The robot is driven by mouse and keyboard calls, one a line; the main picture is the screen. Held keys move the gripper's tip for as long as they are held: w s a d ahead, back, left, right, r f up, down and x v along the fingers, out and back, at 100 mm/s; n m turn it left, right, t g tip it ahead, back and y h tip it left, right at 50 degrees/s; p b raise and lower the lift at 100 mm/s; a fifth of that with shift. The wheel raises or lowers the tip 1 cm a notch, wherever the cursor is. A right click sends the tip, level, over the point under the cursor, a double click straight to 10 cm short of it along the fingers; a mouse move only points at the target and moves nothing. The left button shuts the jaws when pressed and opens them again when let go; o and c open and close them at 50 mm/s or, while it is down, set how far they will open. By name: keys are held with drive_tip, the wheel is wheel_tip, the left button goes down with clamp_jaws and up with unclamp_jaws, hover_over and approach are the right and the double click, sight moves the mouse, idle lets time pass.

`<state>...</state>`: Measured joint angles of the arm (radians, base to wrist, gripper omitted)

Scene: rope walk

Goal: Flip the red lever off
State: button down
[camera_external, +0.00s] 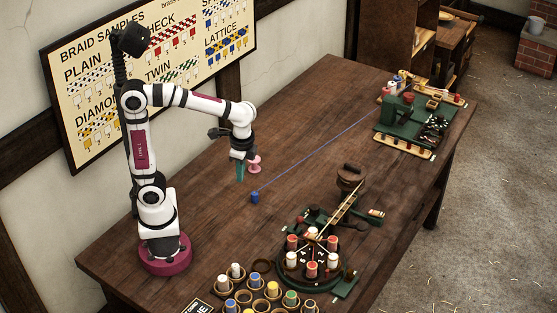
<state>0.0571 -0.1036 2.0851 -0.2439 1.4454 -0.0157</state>
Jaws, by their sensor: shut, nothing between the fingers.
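My gripper (240,177) is shut and empty, with teal fingers pointing down above the bare table left of centre. A pink spool-shaped piece (254,164) shows just right of the fingers; I cannot tell whether it is part of my gripper or stands behind it. I cannot make out the red lever for certain. A small dark red part (409,97) shows on the green machine (396,113) at the far right end of the table, but it is too small to tell whether it is a lever. My gripper is well apart from that machine.
A blue cord (318,154) runs from a blue block (255,197) to the machine. A round stand with red and white bobbins (312,268) and several spools in cups (252,295) occupy the front. The table's left middle (180,200) is clear.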

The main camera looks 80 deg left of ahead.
hover_over(298, 224)
drive_tip(key=s+d, duration=0.2)
drive_tip(key=s, duration=0.3)
wheel_tip(298, 224, down, 2)
drive_tip(key=f, duration=0.1)
drive_tip(key=w+d+f+m, duration=0.1)
drive_tip(key=w+d+f, duration=0.2)
drive_tip(key=w+f, duration=0.6)
drive_tip(key=w, duration=0.3)
drive_tip(key=shift+d+f, duration=0.15)
drive_tip(key=shift+d, duration=0.15)
drive_tip(key=shift+s, duration=0.1)
drive_tip(key=shift+g, duration=0.3)
drive_tip(key=x, duration=0.9)
drive_tip(key=shift+a+f, duration=0.1)
drive_tip(key=shift+f, duration=0.2)
drive_tip(key=shift+s+a+r, duration=0.35)
drive_tip(key=shift+s+a, duration=0.05)
drive_tip(key=shift+s, duration=0.2)
drive_tip(key=shift+s+a+r, duration=0.3)
drive_tip(key=shift+s+a, duration=0.1)
drive_tip(key=shift+s, duration=0.2)
drive_tip(key=shift+s+a+r, duration=0.15)
drive_tip(key=shift+s+a, duration=0.05)
drive_tip(key=shift+s, duration=0.1)
drive_tip(key=shift+s+a+r, duration=0.15)
drive_tip(key=shift+r, duration=0.05)
